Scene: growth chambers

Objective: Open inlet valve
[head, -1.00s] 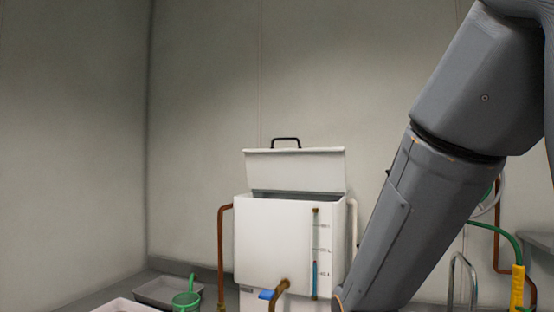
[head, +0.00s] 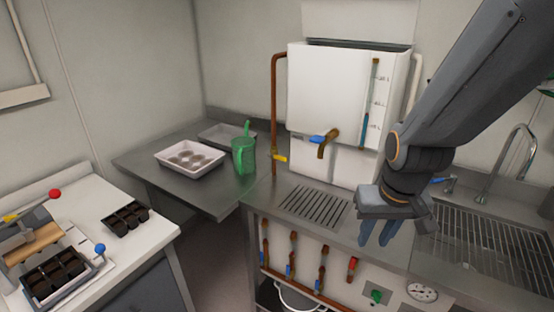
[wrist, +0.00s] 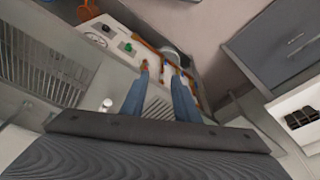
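A white tank (head: 335,95) with a raised lid and a sight tube stands on the steel counter. A copper pipe (head: 276,105) runs down its left side to a small yellow handle (head: 280,157). A brown spout with a blue lever (head: 318,139) is on the tank front. Small valves with blue handles (head: 290,271) and one red handle (head: 352,264) are on the panel below. I cannot tell which is the inlet valve. My gripper (head: 375,240) points down in front of the counter, right of the spout, fingers apart and empty. Its fingers also show in the wrist view (wrist: 160,82).
A green jug (head: 244,156) and white tray (head: 190,160) stand on the left counter. A sink grate (head: 480,255) and curved faucet (head: 510,160) are at right. A gauge (head: 422,292) and green knob (head: 376,297) are on the panel. A bench with seedling trays (head: 125,219) is at lower left.

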